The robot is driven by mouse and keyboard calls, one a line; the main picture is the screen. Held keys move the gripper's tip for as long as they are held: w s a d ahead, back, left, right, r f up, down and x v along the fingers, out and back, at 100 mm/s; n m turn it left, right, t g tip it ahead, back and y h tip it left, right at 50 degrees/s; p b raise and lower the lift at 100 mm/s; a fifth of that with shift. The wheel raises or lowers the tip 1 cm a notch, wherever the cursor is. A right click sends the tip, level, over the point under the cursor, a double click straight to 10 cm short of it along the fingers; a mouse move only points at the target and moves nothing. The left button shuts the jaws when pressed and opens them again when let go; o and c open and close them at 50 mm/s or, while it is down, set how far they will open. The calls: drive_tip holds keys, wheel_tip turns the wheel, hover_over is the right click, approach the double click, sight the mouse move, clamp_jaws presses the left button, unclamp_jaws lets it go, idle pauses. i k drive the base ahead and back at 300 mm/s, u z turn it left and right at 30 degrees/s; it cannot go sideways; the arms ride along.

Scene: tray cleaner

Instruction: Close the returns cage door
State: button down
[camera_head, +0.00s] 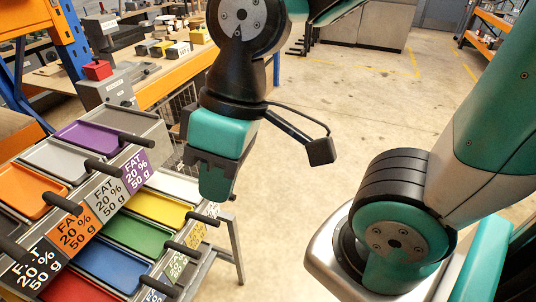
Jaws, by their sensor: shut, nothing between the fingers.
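My gripper (215,186) hangs at the centre left, pointing down, with its fingers together and nothing seen between them. It is in front of the right side of the tray rack. A dark wire mesh panel (181,108) shows behind and to the left of my gripper, below the orange bench edge. It may be part of the returns cage, but my arm and the rack hide much of it. I cannot make out a door, a handle or how far a door stands open.
A sloping rack (231,232) with several coloured trays, black handles and "FAT 20 %" labels fills the lower left. An orange-edged workbench (181,75) with blocks stands behind it. Grey cabinets (372,22) stand at the back. The concrete floor (330,88) in the middle is clear.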

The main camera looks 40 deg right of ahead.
sight(173, 132)
drive_tip(key=u, duration=0.95)
drive_tip(key=k, duration=0.1)
drive_tip(key=z, duration=2)
drive_tip(key=i, duration=0.75)
drive_tip(key=u, duration=0.75)
drive_tip(key=i, duration=0.5)
drive_tip(key=u, duration=0.5)
